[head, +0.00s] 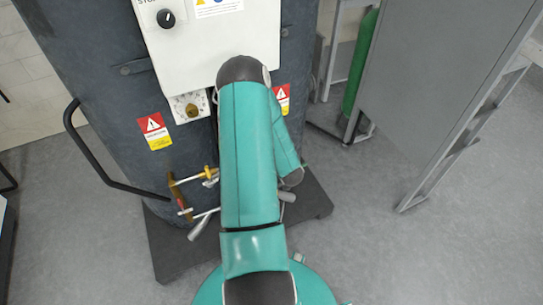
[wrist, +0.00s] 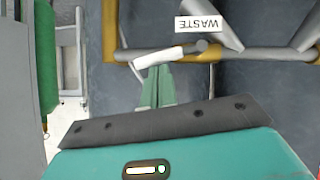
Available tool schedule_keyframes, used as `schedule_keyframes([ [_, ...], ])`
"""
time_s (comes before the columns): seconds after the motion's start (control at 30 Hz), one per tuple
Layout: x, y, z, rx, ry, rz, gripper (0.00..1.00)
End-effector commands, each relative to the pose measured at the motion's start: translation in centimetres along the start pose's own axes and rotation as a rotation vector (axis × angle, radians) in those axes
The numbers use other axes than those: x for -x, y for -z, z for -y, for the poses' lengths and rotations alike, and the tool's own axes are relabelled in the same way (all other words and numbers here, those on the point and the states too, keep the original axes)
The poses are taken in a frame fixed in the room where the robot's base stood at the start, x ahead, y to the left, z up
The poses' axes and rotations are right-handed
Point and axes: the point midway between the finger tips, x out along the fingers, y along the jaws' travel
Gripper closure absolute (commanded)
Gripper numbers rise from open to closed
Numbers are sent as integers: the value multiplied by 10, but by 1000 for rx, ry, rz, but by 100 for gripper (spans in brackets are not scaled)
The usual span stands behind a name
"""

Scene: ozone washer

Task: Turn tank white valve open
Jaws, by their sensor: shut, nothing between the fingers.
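The white valve handle (wrist: 168,57) is a short white lever in the wrist view, slightly slanted, with a grey hub at its right end beside a white WASTE label (wrist: 198,24) that appears upside down. It sits on piping with brass-coloured fittings (wrist: 128,55). My gripper (wrist: 156,68) shows its two green fingers together, shut and empty. The fingertips are right by the handle's lower edge; I cannot tell whether they touch. In the head view, the dark grey tank (head: 95,60) stands ahead, and my teal arm hides the gripper and the white handle.
A black curved handrail (head: 85,150) juts from the tank's left. Brass pipework (head: 180,182) sticks out low on its front. A white control box (head: 215,45) is above. A grey cabinet (head: 450,75) and green cylinder (head: 362,65) stand right. Grey floor is open at lower right.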

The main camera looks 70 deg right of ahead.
Motion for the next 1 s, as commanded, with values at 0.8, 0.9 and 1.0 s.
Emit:
schedule_keyframes([
  [0.8,-7,-11,-6,-73,49,0,100],
  [0.9,-7,-11,-6,-73,49,0,100],
  [1.0,-7,-11,-6,-73,49,0,100],
])
